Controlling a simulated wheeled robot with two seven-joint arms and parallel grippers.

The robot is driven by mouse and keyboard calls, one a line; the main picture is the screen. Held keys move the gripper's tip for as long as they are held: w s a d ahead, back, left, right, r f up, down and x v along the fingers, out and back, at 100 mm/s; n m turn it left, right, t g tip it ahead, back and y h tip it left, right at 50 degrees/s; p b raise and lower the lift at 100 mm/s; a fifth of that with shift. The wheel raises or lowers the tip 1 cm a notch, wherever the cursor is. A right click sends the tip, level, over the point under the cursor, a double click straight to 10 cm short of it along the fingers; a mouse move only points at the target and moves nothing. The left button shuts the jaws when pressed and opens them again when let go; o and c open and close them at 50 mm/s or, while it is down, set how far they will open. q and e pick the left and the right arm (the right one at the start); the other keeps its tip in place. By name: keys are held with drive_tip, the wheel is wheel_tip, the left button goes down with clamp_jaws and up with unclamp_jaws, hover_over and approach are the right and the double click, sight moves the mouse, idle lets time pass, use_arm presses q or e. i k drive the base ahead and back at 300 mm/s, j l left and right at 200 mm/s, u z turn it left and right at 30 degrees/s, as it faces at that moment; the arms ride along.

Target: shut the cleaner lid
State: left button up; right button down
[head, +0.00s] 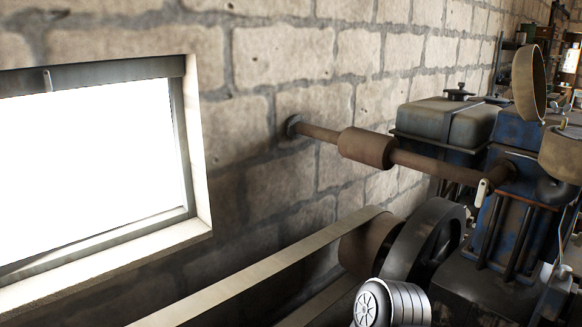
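The cleaner lid (529,83) appears to be the round, rusty tan disc at the upper right. It stands tipped up nearly on edge, open. Below and to its right is a tan rounded drum (562,152), apparently the cleaner body, cut off by the right picture edge. The lid rises above the drum's left side; the hinge between them is not clear. Neither of my grippers is in view.
The blue and black engine (513,210) fills the right side. A rusty exhaust pipe (430,165) runs from it to the stone wall (280,60). A tank (445,122) stands behind. A flat belt (270,265) runs from the pulley. A bright window (90,165) is left.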

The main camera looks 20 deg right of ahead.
sight(529, 79)
drive_tip(key=i+z, duration=0.45)
drive_tip(key=i+j+z, duration=0.1)
drive_tip(key=z, duration=0.4)
drive_tip(key=i+j, duration=0.05)
drive_tip(key=i, duration=0.05)
